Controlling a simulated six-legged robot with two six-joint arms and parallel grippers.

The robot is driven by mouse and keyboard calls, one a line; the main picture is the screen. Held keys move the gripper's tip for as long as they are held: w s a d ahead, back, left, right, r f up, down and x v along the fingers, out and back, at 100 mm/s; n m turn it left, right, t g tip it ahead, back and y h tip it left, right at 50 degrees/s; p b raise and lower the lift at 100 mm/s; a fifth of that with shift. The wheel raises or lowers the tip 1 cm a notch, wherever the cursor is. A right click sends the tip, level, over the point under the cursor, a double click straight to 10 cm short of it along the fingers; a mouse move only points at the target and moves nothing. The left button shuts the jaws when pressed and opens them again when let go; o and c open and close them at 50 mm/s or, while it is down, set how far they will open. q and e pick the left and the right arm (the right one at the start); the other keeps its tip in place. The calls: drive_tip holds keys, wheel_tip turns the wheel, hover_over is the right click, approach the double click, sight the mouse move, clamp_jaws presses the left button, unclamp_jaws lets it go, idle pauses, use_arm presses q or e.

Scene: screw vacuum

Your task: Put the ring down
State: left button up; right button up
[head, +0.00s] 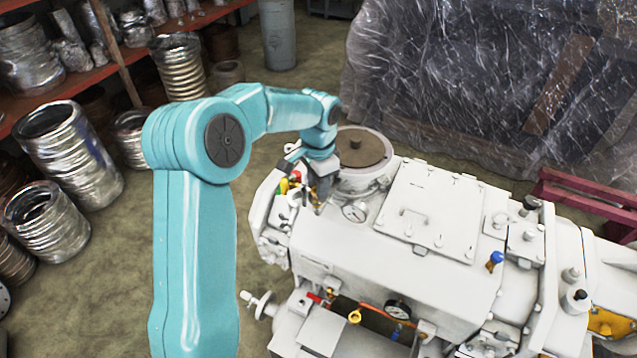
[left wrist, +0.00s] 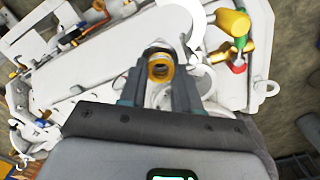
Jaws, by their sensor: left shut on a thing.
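My left gripper (head: 316,196) reaches down over the left end of the white vacuum pump (head: 425,262), beside its round flange (head: 358,150). In the left wrist view the gripper's two fingers (left wrist: 158,80) are shut on a small brass-coloured ring (left wrist: 160,70), with its dark opening showing between the fingertips. The pump's white body lies behind the ring there. I cannot tell whether the ring touches the pump. In the head view the ring is too small to make out clearly. My right gripper is in neither view.
A flat bolted cover (head: 430,205) lies to the right. Metal cylinders (head: 66,155) and shelves stand at left; plastic sheeting (head: 480,85) hangs behind.

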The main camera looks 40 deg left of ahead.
use_arm(q)
drive_tip(key=shift+d, duration=0.1)
drive_tip(key=shift+s+f, duration=0.1)
drive_tip(key=shift+f, duration=0.05)
drive_tip(key=shift+f+b, duration=0.45)
drive_tip(key=o, duration=1)
drive_tip(key=shift+f, duration=0.1)
